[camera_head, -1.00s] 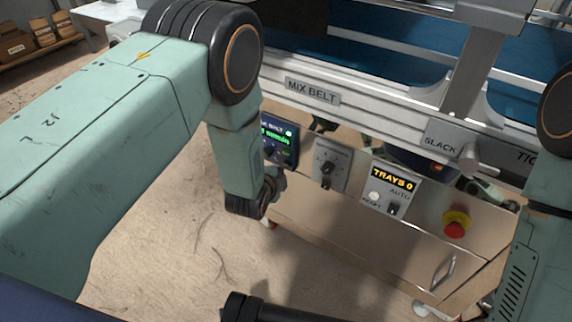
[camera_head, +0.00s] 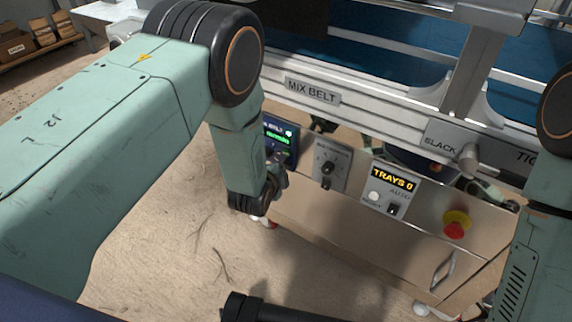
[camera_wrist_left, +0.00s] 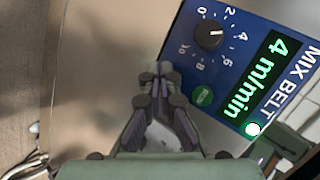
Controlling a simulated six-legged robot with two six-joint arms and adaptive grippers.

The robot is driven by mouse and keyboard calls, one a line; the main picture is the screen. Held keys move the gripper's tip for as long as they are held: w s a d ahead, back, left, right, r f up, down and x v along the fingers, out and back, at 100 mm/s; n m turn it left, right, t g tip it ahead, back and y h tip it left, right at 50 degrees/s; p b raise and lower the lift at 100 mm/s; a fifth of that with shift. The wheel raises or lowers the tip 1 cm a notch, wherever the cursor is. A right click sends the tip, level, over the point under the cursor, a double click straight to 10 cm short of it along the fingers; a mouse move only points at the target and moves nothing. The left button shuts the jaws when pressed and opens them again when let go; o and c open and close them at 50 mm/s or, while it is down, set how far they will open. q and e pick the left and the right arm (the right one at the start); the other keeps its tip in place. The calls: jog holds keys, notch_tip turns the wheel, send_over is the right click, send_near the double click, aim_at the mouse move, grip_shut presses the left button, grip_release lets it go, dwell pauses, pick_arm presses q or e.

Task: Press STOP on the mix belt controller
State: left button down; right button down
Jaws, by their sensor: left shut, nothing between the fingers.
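The mix belt controller (camera_head: 281,134) is a blue box with a lit green display, partly hidden behind my left forearm in the head view. In the left wrist view the controller (camera_wrist_left: 258,40) reads "4 m/min" and has a black dial, a green button (camera_wrist_left: 203,95) and a bright green lamp. No button marked STOP can be made out; part of the panel is behind the gripper. My left gripper (camera_wrist_left: 160,72) is shut and empty, with its tips at the panel's near edge. Contact cannot be told. In the head view the left gripper (camera_head: 276,178) is just below the controller. My right gripper is out of view.
To the right on the same cabinet are a grey rotary switch panel (camera_head: 331,165), a "TRAYS 0" panel (camera_head: 390,190) and a red emergency knob (camera_head: 455,226) on yellow. The conveyor rail with the MIX BELT plate (camera_head: 313,92) runs above. Open floor lies below left.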

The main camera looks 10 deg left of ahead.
pick_arm(q)
jog(key=shift+w+d, duration=0.15)
jog(key=shift+w, duration=0.25)
dwell(0.9)
jog(key=shift+s, duration=0.15)
jog(key=shift+s+a+p, duration=0.25)
jog(key=shift+s+p, duration=0.2)
jog(key=shift+s, duration=0.15)
jog(key=s, duration=0.1)
jog(key=s+a+p, duration=0.1)
jog(key=s, duration=0.1)
jog(key=s+p, duration=0.1)
jog(key=shift+s+a, duration=0.4)
dwell(0.7)
